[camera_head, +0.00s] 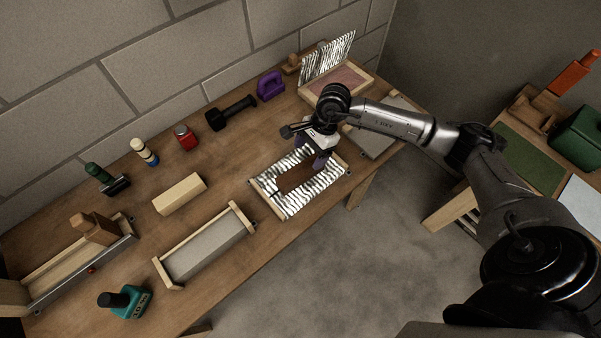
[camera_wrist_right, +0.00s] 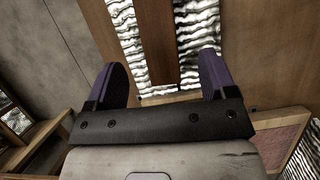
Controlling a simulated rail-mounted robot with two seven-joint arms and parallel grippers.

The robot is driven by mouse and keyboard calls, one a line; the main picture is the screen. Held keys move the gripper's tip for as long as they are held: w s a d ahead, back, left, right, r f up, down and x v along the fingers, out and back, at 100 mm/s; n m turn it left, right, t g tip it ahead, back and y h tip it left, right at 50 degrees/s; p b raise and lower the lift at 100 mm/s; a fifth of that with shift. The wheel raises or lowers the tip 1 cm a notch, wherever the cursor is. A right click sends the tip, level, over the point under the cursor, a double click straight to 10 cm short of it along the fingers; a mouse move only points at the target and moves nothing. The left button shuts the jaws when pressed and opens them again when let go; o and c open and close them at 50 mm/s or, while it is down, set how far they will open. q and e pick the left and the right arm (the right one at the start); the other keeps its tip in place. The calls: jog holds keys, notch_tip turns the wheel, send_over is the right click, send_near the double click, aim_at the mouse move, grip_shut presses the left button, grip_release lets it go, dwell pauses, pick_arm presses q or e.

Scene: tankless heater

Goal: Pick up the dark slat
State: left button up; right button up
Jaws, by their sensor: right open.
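A framed panel (camera_head: 265,187) with wavy black-and-white strips lies on the bench, with a dark brown slat (camera_head: 294,180) between its strips. My right gripper (camera_head: 320,160) is over the back right part of this panel, pointing down. In the right wrist view my right gripper (camera_wrist_right: 163,75) has its two purple fingers apart, with nothing held between them. The dark slat (camera_wrist_right: 155,40) runs away between the fingers, flanked by wavy strips. My left gripper is not in view.
A framed grey tray (camera_head: 205,250) and a pale wooden block (camera_head: 180,194) lie to the left. A black dumbbell (camera_head: 231,112) and a purple object (camera_head: 271,86) stand behind. An upright wavy panel (camera_head: 328,58) is at the back. Bare bench top surrounds the panel's left side.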

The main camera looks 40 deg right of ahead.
aim_at(302, 169)
jog(key=shift+x, duration=3.35)
jog(key=c, duration=1.2)
jog(key=shift+r, duration=0.15)
jog(key=shift+r, duration=0.65)
notch_tip(302, 169, up, 2)
jog(key=shift+r, duration=0.25)
jog(key=s+d+r, duration=0.5)
jog(key=s+r, duration=0.2)
jog(key=s, duration=0.3)
jog(key=shift+s+d, duration=0.15)
jog(key=shift+s, duration=0.1)
